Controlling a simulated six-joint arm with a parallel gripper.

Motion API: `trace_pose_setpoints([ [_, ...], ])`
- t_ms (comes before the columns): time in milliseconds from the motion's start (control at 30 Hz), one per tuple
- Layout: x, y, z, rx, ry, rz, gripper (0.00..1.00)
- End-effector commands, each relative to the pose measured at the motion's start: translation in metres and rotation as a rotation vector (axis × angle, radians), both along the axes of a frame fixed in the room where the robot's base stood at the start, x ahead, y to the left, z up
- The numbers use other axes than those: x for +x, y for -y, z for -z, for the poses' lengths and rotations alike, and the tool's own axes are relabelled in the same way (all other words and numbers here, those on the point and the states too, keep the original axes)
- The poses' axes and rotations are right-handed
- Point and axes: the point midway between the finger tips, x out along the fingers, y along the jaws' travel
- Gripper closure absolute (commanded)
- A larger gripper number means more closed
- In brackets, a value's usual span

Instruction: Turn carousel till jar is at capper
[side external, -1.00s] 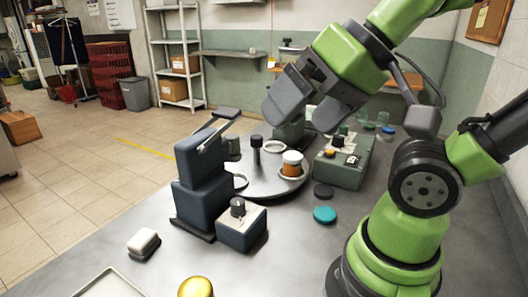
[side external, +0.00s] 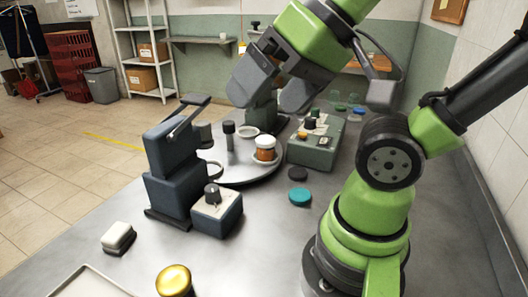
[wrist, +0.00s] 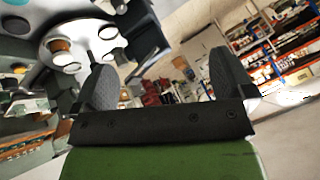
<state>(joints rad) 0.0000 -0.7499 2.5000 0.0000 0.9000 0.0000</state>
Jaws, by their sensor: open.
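The round grey carousel (side external: 240,172) stands mid-table in the side view, with a black upright post (side external: 229,136) and pale ring seats. An amber jar with a white top (side external: 265,149) stands upright in its right-hand seat; other visible seats look empty. A dark blue lever press (side external: 172,160) stands at the carousel's left and a grey-green machine (side external: 262,112) behind it; I cannot tell which is the capper. My gripper (side external: 272,92) is open and empty above the carousel's far side, apart from jar and post. The wrist view shows its spread fingers (wrist: 166,80) and the carousel (wrist: 88,40) upper left.
A dark knob box (side external: 216,210) stands before the press. A green control box (side external: 316,148) is right of the carousel. Black (side external: 298,174) and teal discs (side external: 300,197) lie nearby. A gold-topped jar (side external: 173,280), white block (side external: 118,236) and tray (side external: 90,284) are in front.

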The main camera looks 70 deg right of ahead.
Motion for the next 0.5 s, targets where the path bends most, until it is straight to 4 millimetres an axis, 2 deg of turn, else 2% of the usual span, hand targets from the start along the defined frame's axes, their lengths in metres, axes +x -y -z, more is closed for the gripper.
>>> trace_pose_setpoints([
  [167,0.000,0.000,0.000,0.000,0.000,0.000,0.00],
  [200,0.000,0.000,0.000,0.000,0.000,0.000,0.05],
  [333,0.007,0.002,-0.004,0.003,-0.007,0.018,0.34],
  [433,0.027,0.009,-0.012,0.013,-0.029,0.067,0.35],
  [500,0.050,0.019,-0.019,0.024,-0.050,0.120,0.35],
])
